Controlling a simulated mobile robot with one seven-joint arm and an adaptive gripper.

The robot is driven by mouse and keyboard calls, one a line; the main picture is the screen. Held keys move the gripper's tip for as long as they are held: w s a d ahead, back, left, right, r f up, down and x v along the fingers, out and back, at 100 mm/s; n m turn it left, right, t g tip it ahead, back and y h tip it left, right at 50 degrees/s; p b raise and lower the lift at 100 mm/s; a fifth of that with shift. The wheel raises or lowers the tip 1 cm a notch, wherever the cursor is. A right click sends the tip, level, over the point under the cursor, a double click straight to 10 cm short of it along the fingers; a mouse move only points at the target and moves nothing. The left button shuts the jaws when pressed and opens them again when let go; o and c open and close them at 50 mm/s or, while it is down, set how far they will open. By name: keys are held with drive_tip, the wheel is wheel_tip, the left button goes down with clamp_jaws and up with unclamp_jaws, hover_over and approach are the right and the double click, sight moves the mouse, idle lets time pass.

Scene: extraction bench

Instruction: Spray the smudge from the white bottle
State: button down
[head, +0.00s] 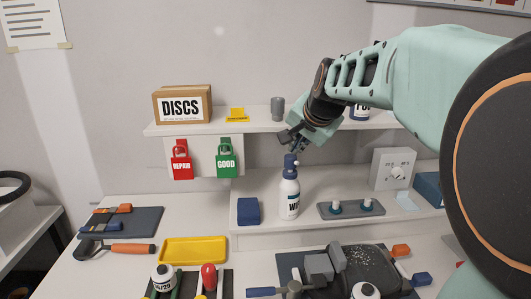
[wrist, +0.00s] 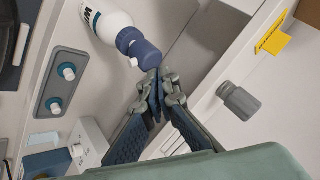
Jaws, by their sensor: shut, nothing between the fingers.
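The white bottle (head: 289,198) with a blue spray head (head: 290,163) stands upright on the low bench ledge. In the wrist view the bottle (wrist: 106,22) lies across the top left, its blue head (wrist: 140,48) pointing toward my fingers. My gripper (head: 297,148) is just above the spray head, shut and empty. In the wrist view my gripper's fingertips (wrist: 158,84) are together right beside the head; I cannot tell whether they touch it. Pale specks (head: 364,256) lie on a dark grey surface at front right; I cannot tell if they are the smudge.
A blue block (head: 248,211) stands left of the bottle, and a grey plate with two knobs (head: 351,209) right of it. The upper shelf (head: 215,127) is close behind my gripper, with a grey cup (head: 277,107). A yellow tray (head: 193,250) lies in front.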

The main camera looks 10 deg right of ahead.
sight(294, 157)
drive_tip(key=shift+r, duration=0.35)
wheel_tip(294, 157, up, 6)
drive_tip(key=p, duration=0.4)
drive_tip(key=shift+p, duration=0.4)
drive_tip(key=shift+f, duration=0.1)
drive_tip(key=shift+a, duration=0.15)
idle(1.5)
